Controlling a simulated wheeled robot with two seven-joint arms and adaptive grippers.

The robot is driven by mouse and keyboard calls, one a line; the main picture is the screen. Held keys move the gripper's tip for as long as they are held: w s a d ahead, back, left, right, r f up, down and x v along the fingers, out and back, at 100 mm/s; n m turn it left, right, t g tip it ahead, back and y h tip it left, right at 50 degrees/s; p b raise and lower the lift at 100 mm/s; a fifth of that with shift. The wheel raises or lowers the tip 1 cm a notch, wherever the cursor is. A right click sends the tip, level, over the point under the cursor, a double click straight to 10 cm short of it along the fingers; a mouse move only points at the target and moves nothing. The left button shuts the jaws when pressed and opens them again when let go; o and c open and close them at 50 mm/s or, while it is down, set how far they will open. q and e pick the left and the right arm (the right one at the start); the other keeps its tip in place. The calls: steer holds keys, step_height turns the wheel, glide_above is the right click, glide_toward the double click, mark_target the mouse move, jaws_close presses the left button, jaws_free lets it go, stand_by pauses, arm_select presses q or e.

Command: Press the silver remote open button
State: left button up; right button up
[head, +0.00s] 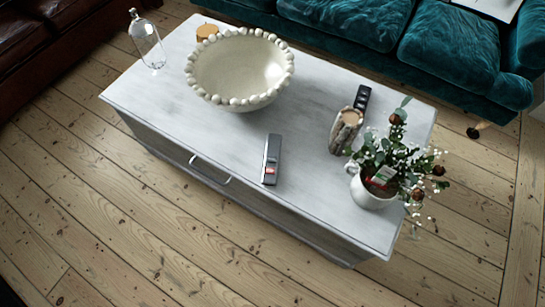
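A slim silver-grey remote (273,147) lies near the front edge of the white coffee table (185,118) in the head view. Its near end has a dark part and a small red patch. Its separate buttons are too small to tell apart. A second, black remote (363,94) lies further back on the table, behind a wooden candle holder. Neither of my grippers is in view.
The table also holds a large beaded bowl (240,70), a glass bottle (147,42), an orange candle (207,31), the wooden candle holder (345,132) and a white flower pot (370,194). A teal sofa (450,45) stands behind. The floorboards (130,220) in front are clear.

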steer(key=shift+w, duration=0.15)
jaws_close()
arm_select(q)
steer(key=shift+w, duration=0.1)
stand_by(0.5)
